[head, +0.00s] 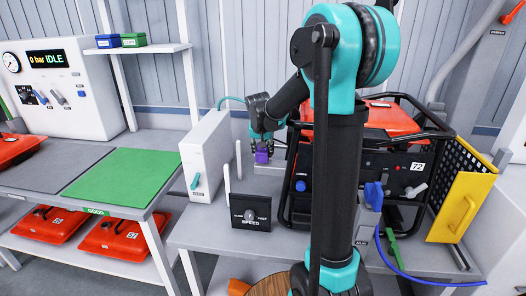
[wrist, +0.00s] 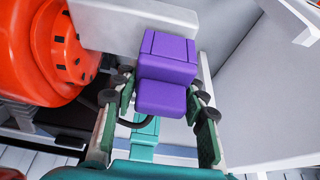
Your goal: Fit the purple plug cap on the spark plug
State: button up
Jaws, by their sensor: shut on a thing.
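The purple plug cap (head: 262,157) hangs below my gripper (head: 262,146) in the head view, beside the left side of the generator (head: 387,163). In the wrist view the cap (wrist: 166,70) is a stepped purple block between the two green-padded fingers of my gripper (wrist: 160,103). My gripper is shut on the cap. A black lead (wrist: 133,123) curves below the cap in the wrist view. I cannot make out the spark plug in either view. My own arm hides part of the generator in the head view.
A white box with a teal lever (head: 205,155) stands left of the cap. A black SPEED panel (head: 251,212) stands in front. The green mat (head: 122,176) on the left bench is clear.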

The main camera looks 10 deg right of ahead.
jog(key=o, duration=1.2)
jog(key=shift+o, duration=0.6)
jog(key=o, duration=0.5)
jog(key=shift+c, duration=0.2)
jog(key=shift+r, duration=4)
jog(key=shift+s, duration=0.1)
